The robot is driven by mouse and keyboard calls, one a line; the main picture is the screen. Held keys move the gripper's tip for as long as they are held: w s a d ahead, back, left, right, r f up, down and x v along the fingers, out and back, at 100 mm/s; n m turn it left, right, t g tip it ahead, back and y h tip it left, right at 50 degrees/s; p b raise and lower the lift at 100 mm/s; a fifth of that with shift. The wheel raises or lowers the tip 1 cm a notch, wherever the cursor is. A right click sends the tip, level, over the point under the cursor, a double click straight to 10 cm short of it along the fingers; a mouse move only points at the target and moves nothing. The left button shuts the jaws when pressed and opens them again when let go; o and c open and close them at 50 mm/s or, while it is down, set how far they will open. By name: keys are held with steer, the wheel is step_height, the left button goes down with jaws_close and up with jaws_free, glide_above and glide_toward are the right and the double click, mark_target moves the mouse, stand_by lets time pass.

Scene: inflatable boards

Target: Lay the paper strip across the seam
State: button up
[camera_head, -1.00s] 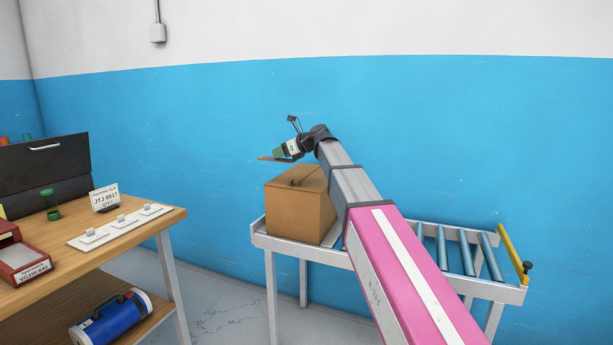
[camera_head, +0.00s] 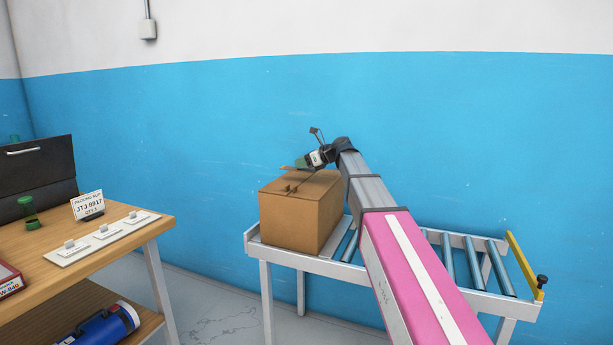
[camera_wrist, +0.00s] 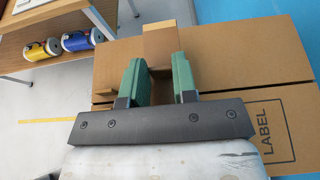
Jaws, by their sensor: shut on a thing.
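The closed cardboard box (camera_head: 288,222) stands on the left end of the roller table. Its top also fills much of the wrist view (camera_wrist: 235,60), where the seam (camera_wrist: 265,89) runs across between two flaps and a printed label outline shows at right. My gripper (camera_head: 312,158) is just above the box top; in the wrist view its green fingers (camera_wrist: 160,62) are shut on the brown paper strip (camera_wrist: 160,45). The strip sticks out past the fingertips toward the box's far edge. Whether the strip touches the box, I cannot tell.
The roller table (camera_head: 455,262) has bare rollers to the right and a yellow end bar (camera_head: 524,264). A wooden bench (camera_head: 125,238) stands at left with a packing slip card (camera_head: 88,205) and a white switch strip (camera_head: 105,236). A blue canister (camera_head: 100,328) lies on its lower shelf.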

mark_target(307, 182)
steer(key=shift+w+d+f, duration=0.25)
steer(key=shift+d+f, duration=0.4)
steer(key=shift+d, duration=0.15)
steer(key=shift+f, duration=1.9)
steer(key=o, duration=0.9)
steer(key=shift+f, duration=0.1)
steer(key=v, duration=1.2)
